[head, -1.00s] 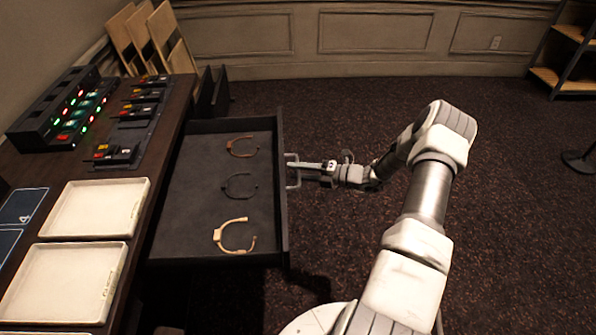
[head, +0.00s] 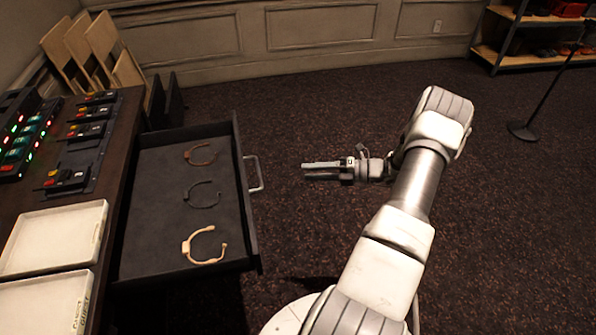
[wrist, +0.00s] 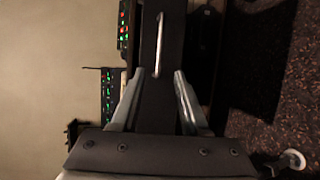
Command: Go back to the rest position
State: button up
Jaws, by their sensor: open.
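My gripper (head: 306,170) is open and empty, held over the carpet to the right of the open drawer (head: 160,242). A gap shows between its fingers and the drawer handle (head: 254,173). In the wrist view my gripper (wrist: 157,80) has its two fingers spread apart, with the handle (wrist: 158,45) ahead of and between them, not touching. The drawer holds a brown headband-like item (head: 200,161), a dark one (head: 217,195) and a cream one (head: 187,249).
Two white trays (head: 60,235) lie on the dark desk (head: 118,120) at left, near lit control panels (head: 30,130). Wooden boards (head: 75,45) lean at the back left. A shelf (head: 500,55) and a stand (head: 523,131) are at the far right. Carpet between is clear.

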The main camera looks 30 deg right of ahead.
jog(key=shift+s+d, duration=0.25)
jog(key=shift+r, duration=0.1)
dwell(0.3)
jog(key=s+a+r+n+g+h+p, duration=0.3)
jog(key=a+r+n+g, duration=0.7)
jog(key=a+r+n, duration=0.95)
jog(key=s+a+r+n+t+h+p, duration=0.2)
jog(key=s+a+r+n+h, duration=0.2)
jog(key=s+r+n, duration=0.4)
jog(key=s+a+r+n+t+h+p, duration=0.2)
jog(key=s+r+n, duration=0.6)
jog(key=r+n, duration=0.5)
jog(key=shift+s+a+n+t+h+p, duration=0.4)
jog(key=shift+a+n+h+p, duration=0.5)
jog(key=shift+n+h, duration=0.55)
